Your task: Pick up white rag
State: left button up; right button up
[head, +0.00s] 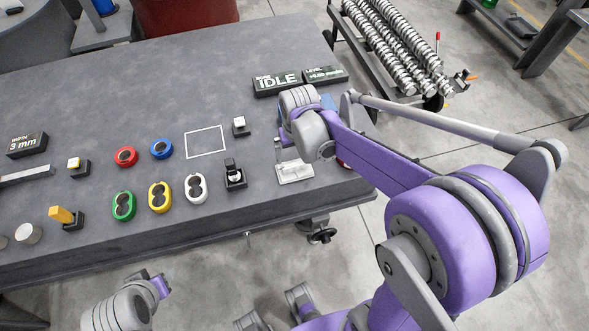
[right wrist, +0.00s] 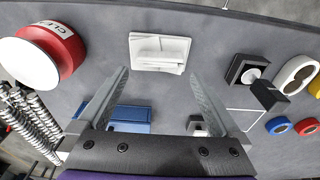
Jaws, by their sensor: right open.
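The white rag (head: 294,172) lies folded on the grey table near its right front edge, just below my right gripper (head: 279,150) in the head view. In the right wrist view the white rag (right wrist: 160,53) lies flat beyond the fingertips, roughly centred between the two fingers. My right gripper (right wrist: 158,76) is open and empty, its fingers spread wide and apart from the rag. In the head view my right wrist hides most of that gripper. Part of my left arm shows at the bottom left; its fingers do not show.
A black switch block (head: 235,177) stands left of the rag. A red-and-white round button (right wrist: 45,55) is on the rag's other side. A blue object (right wrist: 130,115) lies under the fingers. Coloured button housings (head: 159,197) and display blocks (head: 278,84) stand on the table.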

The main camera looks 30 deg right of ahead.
aim_at(295, 164)
jog(key=shift+w+d+f, duration=0.1)
jog(key=shift+w+f, duration=0.1)
jog(key=shift+f, duration=0.8)
jog(key=shift+w+d+f, duration=0.1)
jog(key=shift+w+f, duration=0.05)
jog(key=shift+f, duration=0.9)
jog(key=shift+w+f, duration=0.2)
jog(key=shift+f, duration=0.8)
jog(key=c, duration=1.1)
jog(key=shift+r, duration=0.1)
notch_tip(295, 164, up, 10)
jog(key=shift+p, duration=0.3)
jog(key=o, duration=0.7)
jog(key=c, duration=0.5)
